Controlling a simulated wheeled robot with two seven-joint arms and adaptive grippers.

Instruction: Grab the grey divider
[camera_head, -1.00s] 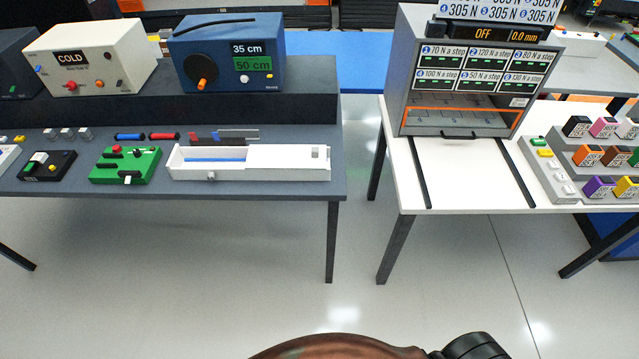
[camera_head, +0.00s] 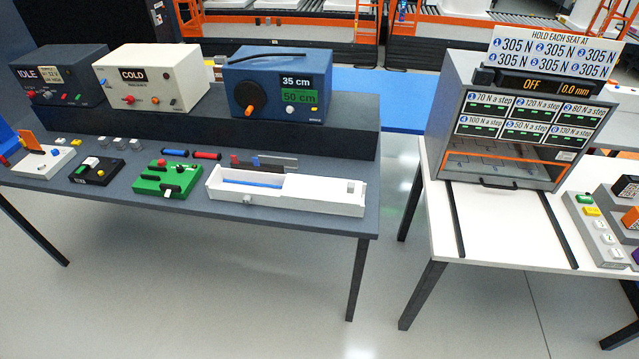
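A thin grey flat piece (camera_head: 279,160), which looks like the grey divider, lies on the dark grey table (camera_head: 330,232) behind the long white tray (camera_head: 312,203). A dark brown piece (camera_head: 268,168) lies just in front of it, and a small red piece (camera_head: 236,161) is at its left. The tray's rear wall is close to these pieces; I cannot tell whether they touch. A blue strip (camera_head: 252,179) lies inside the tray. Neither of my grippers is in view.
Blue (camera_head: 278,88), white (camera_head: 150,80) and dark (camera_head: 62,76) boxes stand along the table's back. A green device (camera_head: 168,180) is left of the tray. A grey cabinet (camera_head: 470,165) stands on the white table (camera_head: 490,225) at the right. A floor gap separates the tables.

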